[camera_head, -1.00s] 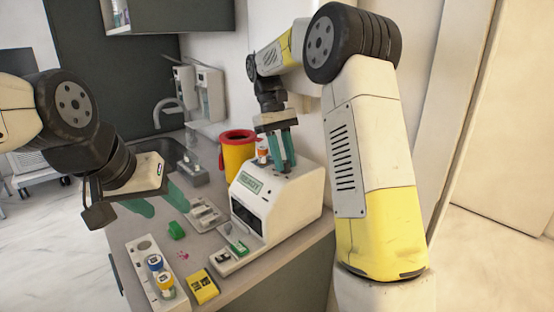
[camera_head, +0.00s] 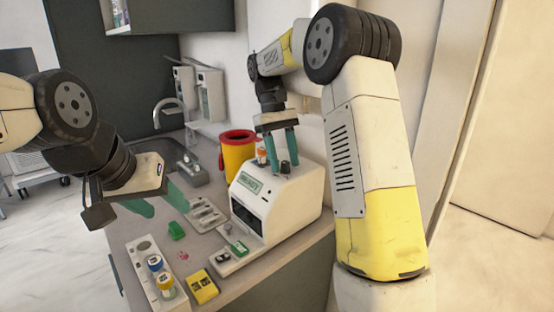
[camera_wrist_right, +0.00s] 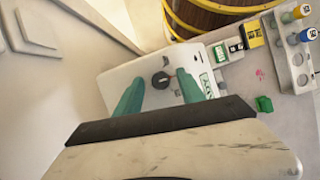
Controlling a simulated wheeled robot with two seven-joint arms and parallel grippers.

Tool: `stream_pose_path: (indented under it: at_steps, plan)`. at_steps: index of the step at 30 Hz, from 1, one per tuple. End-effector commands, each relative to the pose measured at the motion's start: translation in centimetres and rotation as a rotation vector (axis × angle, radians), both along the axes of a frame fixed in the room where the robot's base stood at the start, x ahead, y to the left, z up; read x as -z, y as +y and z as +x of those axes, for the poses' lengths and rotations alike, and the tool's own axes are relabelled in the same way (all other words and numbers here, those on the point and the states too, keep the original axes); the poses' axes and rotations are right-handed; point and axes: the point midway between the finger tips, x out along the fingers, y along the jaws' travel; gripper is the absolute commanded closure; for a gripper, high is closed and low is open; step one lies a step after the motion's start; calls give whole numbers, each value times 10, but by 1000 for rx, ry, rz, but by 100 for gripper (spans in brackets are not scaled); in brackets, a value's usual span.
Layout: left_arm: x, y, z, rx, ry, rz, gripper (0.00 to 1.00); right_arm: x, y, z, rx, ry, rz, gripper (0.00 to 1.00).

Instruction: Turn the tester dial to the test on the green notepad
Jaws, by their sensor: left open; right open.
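The white tester (camera_head: 285,205) stands on the counter with a green label on its sloped front. Its dark dial (camera_head: 285,168) is on top; in the right wrist view the dial (camera_wrist_right: 160,80) shows between my fingers, apart from both. My right gripper (camera_head: 284,160) is open just above the dial. My left gripper (camera_head: 168,210) is open and empty over the counter at left. A small green item (camera_head: 177,230) lies on the counter, and a green-topped piece (camera_head: 240,247) sits on the tester's front tray. I cannot tell which is the notepad, nor read any writing.
A yellow pad with dark marks (camera_head: 203,287) lies at the counter front. A white rack (camera_head: 148,262) holds blue- and yellow-capped vials. A grey tray (camera_head: 207,214) and a yellow bin with red rim (camera_head: 237,155) stand near the tester. The wall is close behind.

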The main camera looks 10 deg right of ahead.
Motion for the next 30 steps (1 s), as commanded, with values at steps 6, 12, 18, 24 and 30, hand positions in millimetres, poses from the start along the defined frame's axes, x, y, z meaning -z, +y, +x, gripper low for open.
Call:
stream_pose_path:
  at_steps: [6,12,18,24,30]
  plan:
    - [0,0,0,0,0,0,47,-10,0,0,0,-1,0,54]
    - [0,0,0,0,0,0,47,-38,1,0,0,-3,0,54]
    - [0,0,0,0,0,0,47,-40,7,-36,-2,-1,0,54]
    - [0,0,0,0,0,0,47,-44,15,-80,-3,-1,1,54]
    - [0,0,0,0,0,0,47,-47,24,-123,-3,-1,1,54]
